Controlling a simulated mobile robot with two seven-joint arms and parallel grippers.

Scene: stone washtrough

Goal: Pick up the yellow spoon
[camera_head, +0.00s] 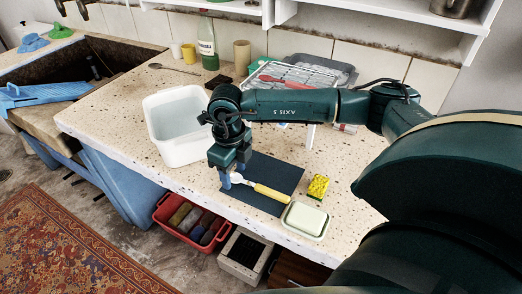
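The yellow spoon (272,193) lies on a dark blue mat (268,171) on the speckled stone counter. Its yellow handle points to the lower right, and its pale head end is at the left, partly hidden by my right gripper. My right gripper (232,178) points down over the head end of the spoon. Its blue fingers look apart, with the pale end of the spoon close to them. Whether they touch the spoon I cannot tell. My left gripper is not in view.
A white basin (177,129) stands just left of my gripper. A yellow sponge (318,187) and a soap dish (306,220) are right of the mat. A dish rack (298,75), a green bottle (207,45) and cups are behind. The counter's front edge is close.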

